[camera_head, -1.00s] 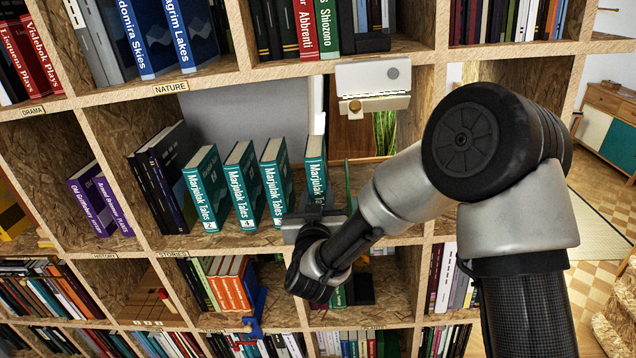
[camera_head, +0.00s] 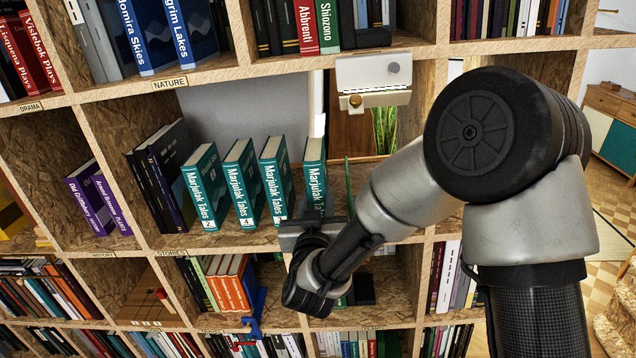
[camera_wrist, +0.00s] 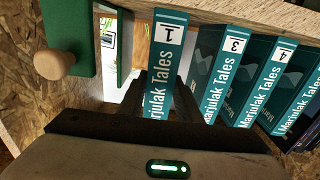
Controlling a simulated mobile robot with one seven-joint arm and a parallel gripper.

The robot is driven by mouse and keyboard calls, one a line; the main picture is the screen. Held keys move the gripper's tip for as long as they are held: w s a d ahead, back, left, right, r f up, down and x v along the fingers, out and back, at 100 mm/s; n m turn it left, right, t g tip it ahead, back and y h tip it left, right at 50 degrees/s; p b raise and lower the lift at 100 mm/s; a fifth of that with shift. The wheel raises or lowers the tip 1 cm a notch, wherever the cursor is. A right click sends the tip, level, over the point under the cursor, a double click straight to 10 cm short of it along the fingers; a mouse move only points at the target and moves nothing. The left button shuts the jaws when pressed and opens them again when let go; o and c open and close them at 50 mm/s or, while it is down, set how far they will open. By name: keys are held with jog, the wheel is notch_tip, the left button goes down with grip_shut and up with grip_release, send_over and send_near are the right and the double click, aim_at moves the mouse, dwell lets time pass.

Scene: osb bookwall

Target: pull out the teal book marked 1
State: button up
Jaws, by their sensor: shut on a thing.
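The teal book marked 1 (camera_head: 314,167) stands upright at the right end of a row of teal Marjulak Tales books in the middle compartment. My gripper (camera_head: 313,226) is at the lower part of its spine and covers its number in the head view. In the wrist view my gripper (camera_wrist: 158,103) is shut on this book, one finger on each side, and the spine of the book (camera_wrist: 166,60) shows the 1 label. The teal book marked 3 (camera_head: 277,180) stands beside it, leaning slightly, with a gap at the wrist view's fingers.
Teal books marked 4 (camera_head: 242,183) and 2 (camera_head: 204,187) stand further left, then dark books (camera_head: 165,170). A thin green upright (camera_head: 348,185) is close on the right. A white box with a round knob (camera_head: 373,82) hangs above right. Shelf boards bound the compartment.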

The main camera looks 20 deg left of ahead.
jog(key=shift+s+r, duration=0.1)
jog(key=o, duration=1.3)
jog(key=shift+f, duration=0.2)
jog(key=shift+c, duration=0.8)
jog(key=shift+w, duration=0.2)
jog(key=shift+b+x, duration=0.4)
jog(key=shift+x, duration=0.4)
jog(key=shift+r, duration=0.15)
